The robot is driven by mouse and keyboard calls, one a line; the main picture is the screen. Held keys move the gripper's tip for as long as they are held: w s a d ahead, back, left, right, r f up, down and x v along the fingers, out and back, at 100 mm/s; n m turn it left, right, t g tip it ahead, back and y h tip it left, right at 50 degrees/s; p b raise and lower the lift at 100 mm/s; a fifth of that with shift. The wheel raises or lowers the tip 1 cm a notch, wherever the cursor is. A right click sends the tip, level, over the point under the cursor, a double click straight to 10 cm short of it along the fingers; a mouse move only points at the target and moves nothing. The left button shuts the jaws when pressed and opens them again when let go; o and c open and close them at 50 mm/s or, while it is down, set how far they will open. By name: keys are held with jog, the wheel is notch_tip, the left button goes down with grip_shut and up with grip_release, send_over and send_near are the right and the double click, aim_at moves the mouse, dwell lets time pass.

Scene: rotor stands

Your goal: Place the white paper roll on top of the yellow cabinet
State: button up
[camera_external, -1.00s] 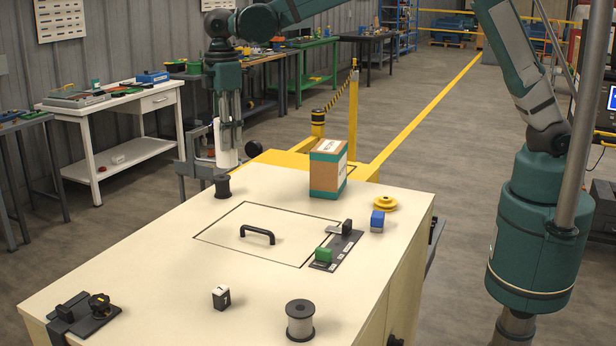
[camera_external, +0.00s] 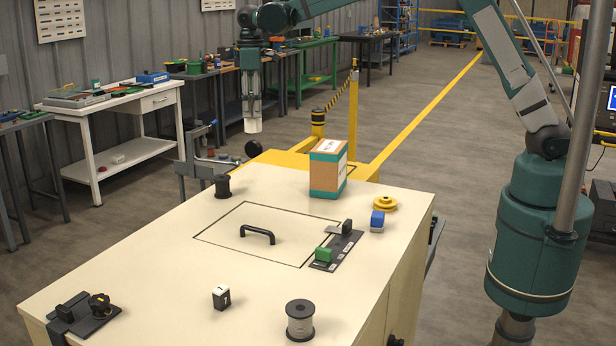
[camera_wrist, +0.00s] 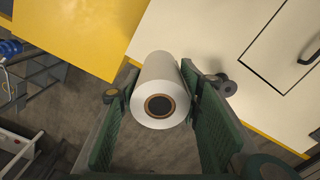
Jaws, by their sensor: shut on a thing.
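The white paper roll (camera_external: 252,127) hangs upright below my gripper (camera_external: 251,105). In the wrist view the roll (camera_wrist: 158,72) sits between the two green finger pads of my gripper (camera_wrist: 157,125), its dark core facing the camera. My gripper is shut on it. A yellow cabinet (camera_external: 272,158) stands behind the cream-topped cabinet and is partly hidden by it. Its flat yellow top (camera_wrist: 85,35) shows at the upper left in the wrist view. In that view the roll appears beside and below the yellow surface; its exact height above it cannot be told.
The cream cabinet top (camera_external: 150,265) holds a teal-and-brown box (camera_external: 327,172), a black spool (camera_external: 222,186), a yellow pulley (camera_external: 383,204) and a black handle (camera_external: 257,234). A yellow post (camera_external: 353,115) stands behind the yellow cabinet. Grey floor lies around.

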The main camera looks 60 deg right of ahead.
jog(key=d+m+b, duration=0.1)
jog(key=d+m, duration=0.5)
jog(key=d, duration=2.7)
notch_tip(320, 180, down, 16)
jog(key=shift+s+r, duration=0.15)
jog(key=shift+s, duration=0.15)
jog(key=shift+a, duration=0.1)
notch_tip(320, 180, down, 6)
jog(key=shift+f, duration=2)
jog(key=shift+f, duration=0.15)
